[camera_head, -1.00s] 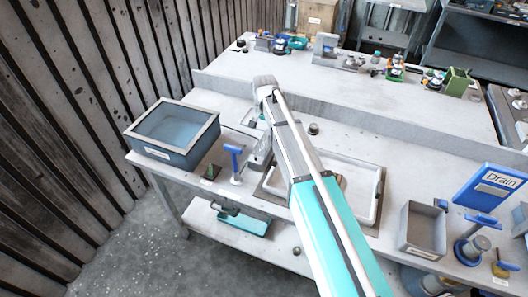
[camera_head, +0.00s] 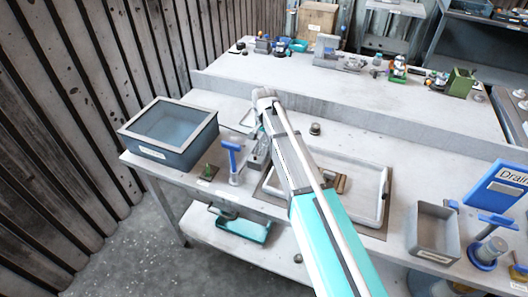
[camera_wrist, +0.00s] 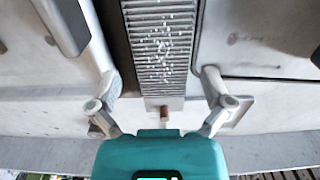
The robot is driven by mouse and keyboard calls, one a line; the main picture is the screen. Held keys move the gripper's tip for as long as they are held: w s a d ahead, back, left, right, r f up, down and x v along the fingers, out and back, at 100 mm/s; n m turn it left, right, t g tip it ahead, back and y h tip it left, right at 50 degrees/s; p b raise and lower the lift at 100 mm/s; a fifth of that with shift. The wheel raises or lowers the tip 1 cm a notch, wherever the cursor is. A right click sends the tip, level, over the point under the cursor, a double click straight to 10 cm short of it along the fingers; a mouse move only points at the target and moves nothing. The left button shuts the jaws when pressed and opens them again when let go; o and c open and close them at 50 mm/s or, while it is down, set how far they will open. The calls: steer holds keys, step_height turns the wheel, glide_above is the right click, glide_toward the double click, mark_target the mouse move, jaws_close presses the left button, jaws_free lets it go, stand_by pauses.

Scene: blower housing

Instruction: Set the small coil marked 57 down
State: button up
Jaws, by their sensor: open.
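A finned metal coil (camera_wrist: 160,45) with white specks and a short copper stub (camera_wrist: 164,112) lies in the middle of the wrist view, between the fingers of my gripper (camera_wrist: 190,40). The fingers stand wide apart, with gaps on both sides of the coil. The number 57 cannot be read. In the head view my arm reaches over the front bench, and my gripper (camera_head: 258,150) is small and partly hidden, left of the white tray (camera_head: 383,190). The coil cannot be told apart clearly there.
A blue-grey basin (camera_head: 190,152) stands at the left, with a blue T-handled tool (camera_head: 234,160) beside it. A brown piece (camera_head: 340,183) lies in the white tray. A grey bin (camera_head: 434,248) and a blue Drain sign (camera_head: 495,187) stand right. A raised ledge runs behind.

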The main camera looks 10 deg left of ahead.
mark_target(264, 145)
steer(key=shift+f, duration=0.1)
stand_by(0.3)
steer(key=shift+w+f+b, duration=0.1)
steer(key=shift+f+b, duration=2.45)
steer(key=shift+b, duration=0.05)
steer(key=c, duration=1.1)
